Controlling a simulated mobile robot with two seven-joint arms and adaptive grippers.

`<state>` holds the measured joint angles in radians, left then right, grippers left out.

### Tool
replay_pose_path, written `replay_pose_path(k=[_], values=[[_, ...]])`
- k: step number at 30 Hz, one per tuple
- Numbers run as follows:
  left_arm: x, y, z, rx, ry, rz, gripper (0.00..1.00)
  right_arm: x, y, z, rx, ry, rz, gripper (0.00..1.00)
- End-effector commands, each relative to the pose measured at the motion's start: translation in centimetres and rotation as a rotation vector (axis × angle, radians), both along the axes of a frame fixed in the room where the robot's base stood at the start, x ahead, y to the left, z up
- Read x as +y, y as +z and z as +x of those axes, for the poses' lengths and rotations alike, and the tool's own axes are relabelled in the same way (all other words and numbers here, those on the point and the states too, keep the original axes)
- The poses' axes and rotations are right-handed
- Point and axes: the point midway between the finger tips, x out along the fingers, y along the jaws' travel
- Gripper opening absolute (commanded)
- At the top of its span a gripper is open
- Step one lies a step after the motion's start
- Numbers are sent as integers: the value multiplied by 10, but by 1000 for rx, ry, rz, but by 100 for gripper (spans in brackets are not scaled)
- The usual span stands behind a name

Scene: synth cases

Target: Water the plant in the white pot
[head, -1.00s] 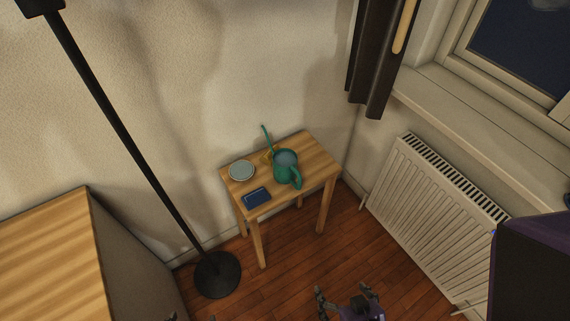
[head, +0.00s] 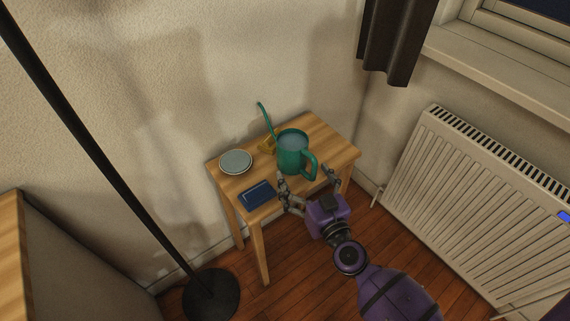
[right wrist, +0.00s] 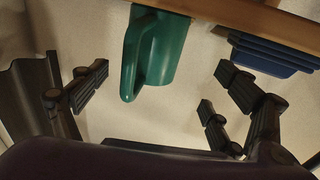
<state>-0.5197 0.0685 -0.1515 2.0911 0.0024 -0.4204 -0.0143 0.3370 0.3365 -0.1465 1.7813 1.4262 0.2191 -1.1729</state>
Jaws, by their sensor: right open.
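A green watering can (head: 292,143) stands upright on a small wooden table (head: 322,134). Its thin spout points up and back to the left, and its handle is toward my right gripper (head: 306,178). That gripper is open and empty at the table's front edge, fingers pointing at the can. In the right wrist view the can (right wrist: 160,52) and its handle show between the spread fingers (right wrist: 158,82), touching neither. No plant or white pot shows in either view. My left gripper is out of view.
The book also shows in the right wrist view (right wrist: 262,54). A black lamp pole (head: 100,158) stands left, a white radiator (head: 480,205) right.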

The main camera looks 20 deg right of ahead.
Motion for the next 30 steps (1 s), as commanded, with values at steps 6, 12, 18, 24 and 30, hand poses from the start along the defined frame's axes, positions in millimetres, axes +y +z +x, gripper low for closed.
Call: replay_pose_path(k=[6, 12, 18, 24, 30], values=[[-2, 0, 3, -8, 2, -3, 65, -3, 4, 25, -17, -15, 1, 90], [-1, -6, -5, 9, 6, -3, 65, -3, 2, 48, -17, -14, 2, 90], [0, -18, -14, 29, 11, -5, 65, -3, -2, 77, -14, -13, 3, 90], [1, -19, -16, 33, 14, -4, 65, -3, -1, 89, -13, -14, 2, 90], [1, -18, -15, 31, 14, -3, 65, -3, -1, 88, -14, -13, 2, 86]])
